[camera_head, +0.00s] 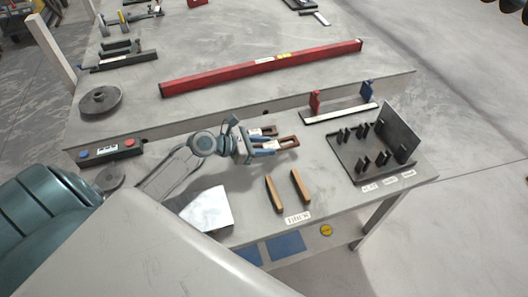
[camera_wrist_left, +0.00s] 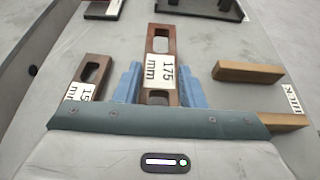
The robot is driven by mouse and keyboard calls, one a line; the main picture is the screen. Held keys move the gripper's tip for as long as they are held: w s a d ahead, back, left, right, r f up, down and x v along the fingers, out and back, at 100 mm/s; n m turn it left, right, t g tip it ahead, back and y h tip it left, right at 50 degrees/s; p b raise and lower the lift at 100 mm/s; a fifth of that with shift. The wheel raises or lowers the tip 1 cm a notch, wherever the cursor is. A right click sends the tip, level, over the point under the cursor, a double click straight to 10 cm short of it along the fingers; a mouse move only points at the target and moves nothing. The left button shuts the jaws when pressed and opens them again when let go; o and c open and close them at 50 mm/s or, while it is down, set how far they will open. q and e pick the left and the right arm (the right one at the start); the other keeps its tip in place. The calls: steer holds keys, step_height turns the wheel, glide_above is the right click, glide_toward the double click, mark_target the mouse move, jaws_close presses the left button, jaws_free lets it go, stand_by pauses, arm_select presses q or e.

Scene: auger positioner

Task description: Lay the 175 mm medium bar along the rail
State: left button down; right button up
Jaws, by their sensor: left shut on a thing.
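The 175 mm bar (camera_wrist_left: 161,42) is a brown slotted bar with a white label, between the blue fingers of my left gripper (camera_wrist_left: 161,75). In the head view the bar (camera_head: 289,142) sticks out beyond the left gripper (camera_head: 272,148), which is shut on it; I cannot tell whether it is clear of the bench. A shorter slotted bar (camera_wrist_left: 86,78), its label partly cut off, lies to the left in the wrist view. A pale rail strip (camera_head: 341,114) with a red block and a blue block lies to the right of the gripper, apart from the bar. My right gripper is not in view.
Two plain wooden blocks (camera_head: 300,187) lie before the gripper. A dark rack (camera_head: 347,154) with upright pegs stands at the right. A long red beam (camera_head: 262,67) lies on the bench behind. A control box (camera_head: 111,151) sits at the left. Bench surface between blocks and rack is bare.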

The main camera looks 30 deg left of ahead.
mark_target(264, 158)
arm_select(q)
steer(key=shift+w+f, duration=0.1)
steer(key=shift+f, duration=1.6)
steer(key=c, duration=0.9)
jaws_free()
steer(key=shift+f, duration=0.15)
